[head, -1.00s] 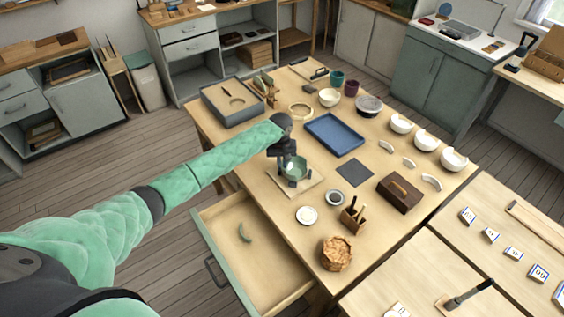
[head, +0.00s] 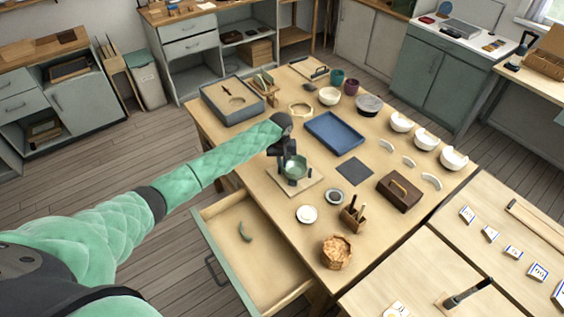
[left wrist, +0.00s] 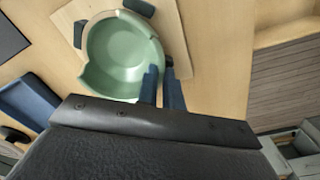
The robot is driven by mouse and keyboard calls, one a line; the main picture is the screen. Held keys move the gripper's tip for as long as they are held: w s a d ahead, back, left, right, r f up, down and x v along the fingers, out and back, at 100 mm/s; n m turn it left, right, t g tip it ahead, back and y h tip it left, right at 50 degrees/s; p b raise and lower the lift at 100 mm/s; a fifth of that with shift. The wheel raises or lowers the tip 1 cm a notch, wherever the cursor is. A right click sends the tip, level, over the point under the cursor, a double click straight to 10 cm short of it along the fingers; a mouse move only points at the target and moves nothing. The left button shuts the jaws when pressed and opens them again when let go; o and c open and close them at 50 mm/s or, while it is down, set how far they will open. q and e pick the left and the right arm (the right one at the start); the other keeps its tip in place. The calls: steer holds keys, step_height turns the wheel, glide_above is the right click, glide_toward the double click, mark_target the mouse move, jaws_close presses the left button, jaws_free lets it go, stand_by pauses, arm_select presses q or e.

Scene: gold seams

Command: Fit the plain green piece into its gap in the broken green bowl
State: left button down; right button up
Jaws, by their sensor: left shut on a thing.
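The broken green bowl (head: 296,174) stands on a light wooden board (head: 311,188) near the table's left front edge. In the left wrist view the bowl (left wrist: 118,55) shows its open inside, a broken, stepped rim at lower left, and dark pads around it. My left gripper (head: 289,164) is at the bowl. In the left wrist view its two dark fingers (left wrist: 162,76) reach the lower right rim, shut on a green piece that I cannot clearly tell from the bowl wall. Another curved green piece (head: 245,232) lies in the open drawer. My right gripper is out of view.
The open drawer (head: 270,272) juts out from the table's front. Around the board are a blue tray (head: 325,138), a dark mat (head: 355,171), a white dish (head: 307,214) and a tool holder (head: 352,218). White broken bowls (head: 426,139) stand at the right.

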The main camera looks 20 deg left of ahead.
arm_select(q)
steer(key=shift+f, duration=0.15)
stand_by(0.4)
steer(key=c, duration=1)
jaws_free()
steer(key=shift+r, duration=3.05)
